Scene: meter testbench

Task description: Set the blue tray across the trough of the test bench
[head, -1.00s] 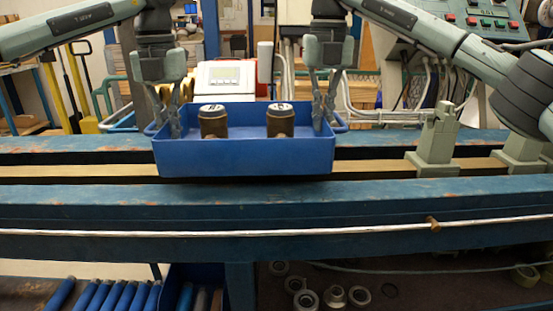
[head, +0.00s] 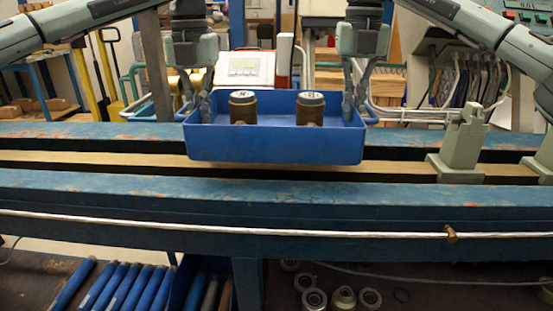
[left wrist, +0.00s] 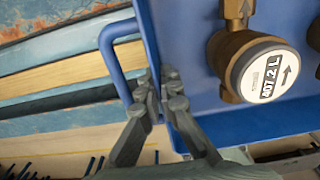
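The blue tray (head: 275,145) is level over the trough (head: 100,160) of the test bench, between its two long blue rails. I cannot tell whether it touches the rails. Two brass meters (head: 242,108) (head: 310,109) stand upright in it. My left gripper (head: 197,108) is at the tray's left end.
Grey-green fixtures (head: 462,145) stand on the bench to the right of the tray. A silver rod (head: 300,234) runs along the bench front. A white and red device (head: 245,70) stands behind. The trough left of the tray is clear.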

